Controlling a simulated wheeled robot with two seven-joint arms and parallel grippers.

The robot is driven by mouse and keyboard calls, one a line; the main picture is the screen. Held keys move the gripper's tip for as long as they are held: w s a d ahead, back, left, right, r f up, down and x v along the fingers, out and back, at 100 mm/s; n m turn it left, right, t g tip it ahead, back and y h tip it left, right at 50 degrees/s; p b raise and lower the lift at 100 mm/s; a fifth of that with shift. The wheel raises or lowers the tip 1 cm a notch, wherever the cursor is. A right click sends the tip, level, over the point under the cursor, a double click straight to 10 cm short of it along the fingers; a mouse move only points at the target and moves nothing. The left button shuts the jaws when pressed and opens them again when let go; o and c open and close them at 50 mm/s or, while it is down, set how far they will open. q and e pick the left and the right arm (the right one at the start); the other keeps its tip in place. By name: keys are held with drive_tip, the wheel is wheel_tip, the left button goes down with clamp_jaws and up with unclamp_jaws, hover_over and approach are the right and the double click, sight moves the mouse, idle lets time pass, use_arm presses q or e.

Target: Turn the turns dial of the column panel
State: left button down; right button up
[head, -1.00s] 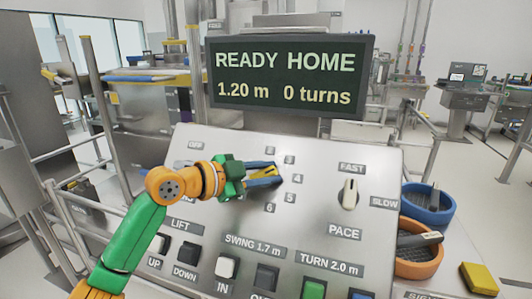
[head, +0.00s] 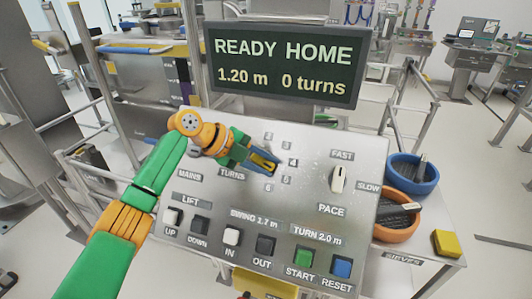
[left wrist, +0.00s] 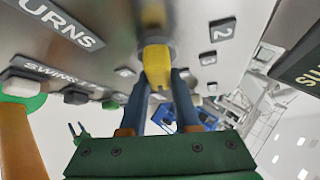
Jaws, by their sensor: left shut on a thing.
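The turns dial is a small yellow knob (left wrist: 157,62) on the grey column panel (head: 300,205), in the upper left part of its face. It sits left of an arc of number plates, of which 2 to 6 show in the head view. My left gripper (head: 263,164) is shut on the dial, with a blue finger on each side of it. The gripper and fingers hide most of the dial in the head view. The display (head: 284,97) above the panel reads READY HOME, 1.20 m, 0 turns.
The pace knob (head: 338,180) stands to the right of the dial. Buttons such as the green start (head: 303,258) and blue reset (head: 341,266) line the panel's lower edge.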

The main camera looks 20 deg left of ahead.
use_arm(q)
drive_tip(key=shift+f+m+g+y+p, duration=0.1)
drive_tip(key=shift+m+g+y+p, duration=0.35)
drive_tip(key=shift+m+p, duration=0.4)
drive_tip(key=shift+s+f, duration=0.1)
drive_tip(key=c, duration=0.6)
unclamp_jaws()
drive_tip(key=shift+c, duration=0.2)
drive_tip(key=shift+a+r+b, duration=0.2)
drive_tip(key=shift+a+b, duration=0.05)
drive_tip(key=shift+b, duration=0.05)
drive_tip(key=b+v, duration=0.2)
drive_tip(key=v, duration=0.4)
drive_tip(key=shift+a+r, duration=0.15)
drive_tip(key=shift+r, duration=0.1)
